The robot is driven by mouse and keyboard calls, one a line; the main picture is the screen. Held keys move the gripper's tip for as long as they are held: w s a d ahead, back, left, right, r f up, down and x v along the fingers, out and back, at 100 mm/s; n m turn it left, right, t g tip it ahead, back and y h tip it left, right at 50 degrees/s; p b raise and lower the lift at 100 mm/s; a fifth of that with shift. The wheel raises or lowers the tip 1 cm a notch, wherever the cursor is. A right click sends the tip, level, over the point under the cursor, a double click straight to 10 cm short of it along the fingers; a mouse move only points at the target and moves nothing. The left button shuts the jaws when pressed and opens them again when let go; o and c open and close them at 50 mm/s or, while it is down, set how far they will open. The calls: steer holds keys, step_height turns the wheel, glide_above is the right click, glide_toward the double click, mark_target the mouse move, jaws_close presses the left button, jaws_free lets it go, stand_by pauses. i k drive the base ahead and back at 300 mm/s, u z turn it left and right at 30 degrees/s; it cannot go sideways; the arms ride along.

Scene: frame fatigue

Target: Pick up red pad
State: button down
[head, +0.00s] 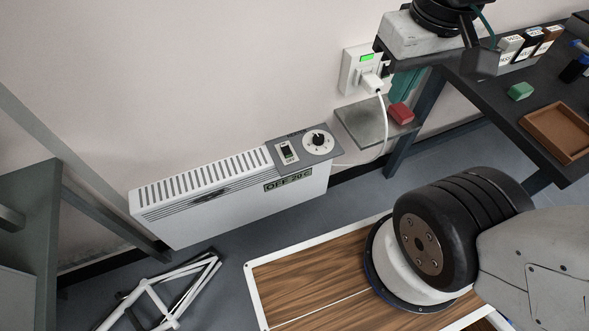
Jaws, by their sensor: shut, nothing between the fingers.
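The red pad (401,113) is a small red block. It rests at the right end of a small grey shelf (364,124) on the wall, below the power outlet and beside the dark bench. Its top and front show. My gripper is not in view; only a grey and black part of my arm shows at the lower right, well below the pad in the picture.
A white plug and cable (378,88) hang from the outlet (352,68) close by the shelf. The dark bench (478,95) at right bears a green block (520,91) and a brown tray (525,123). A white heater (235,198) stands at the wall. A bike frame (165,286) lies lower left.

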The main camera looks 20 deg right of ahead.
mark_target(402, 114)
steer(key=u, duration=1.95)
steer(key=k, duration=1.15)
steer(key=z, duration=1.25)
steer(key=i, duration=0.5)
steer(key=z, duration=0.1)
